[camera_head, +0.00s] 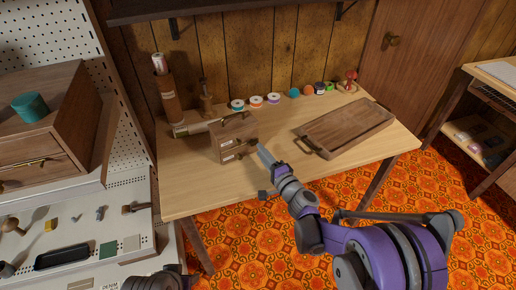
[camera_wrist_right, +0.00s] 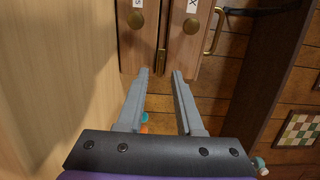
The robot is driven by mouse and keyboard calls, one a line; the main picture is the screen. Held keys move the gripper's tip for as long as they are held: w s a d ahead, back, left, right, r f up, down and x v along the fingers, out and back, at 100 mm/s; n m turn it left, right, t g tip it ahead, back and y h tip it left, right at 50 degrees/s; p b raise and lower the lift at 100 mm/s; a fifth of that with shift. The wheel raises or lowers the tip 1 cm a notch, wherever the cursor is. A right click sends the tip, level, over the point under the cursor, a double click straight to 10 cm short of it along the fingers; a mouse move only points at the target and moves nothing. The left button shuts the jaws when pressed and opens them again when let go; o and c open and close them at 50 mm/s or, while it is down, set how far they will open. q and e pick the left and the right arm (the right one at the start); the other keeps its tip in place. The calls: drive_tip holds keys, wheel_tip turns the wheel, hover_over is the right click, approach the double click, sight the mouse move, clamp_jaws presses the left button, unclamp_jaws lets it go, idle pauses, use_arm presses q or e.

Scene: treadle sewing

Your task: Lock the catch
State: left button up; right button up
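A small wooden cabinet (camera_head: 228,142) with labelled fronts stands on the sewing table (camera_head: 190,198). A narrow brass piece (camera_wrist_right: 161,62), seemingly the catch, hangs at the lower end of this seam. My right gripper (camera_head: 262,152) is just right of the cabinet front. In the wrist view its fingers (camera_wrist_right: 161,72) are apart with nothing between them, and the brass piece lies between or just beyond the tips. Contact cannot be told. My left gripper does not show clearly.
A wooden tray (camera_head: 345,128) with a handle lies on the table to the right. Several thread spools (camera_head: 256,101) line the back edge. A tall wooden holder (camera_head: 168,97) stands behind the cabinet. Pegboard and a drawer box (camera_head: 40,135) are at left. The front tabletop is clear.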

sight(254, 143)
drive_tip(key=shift+x, duration=1.5)
drive_tip(key=shift+c, duration=0.3)
clamp_jaws()
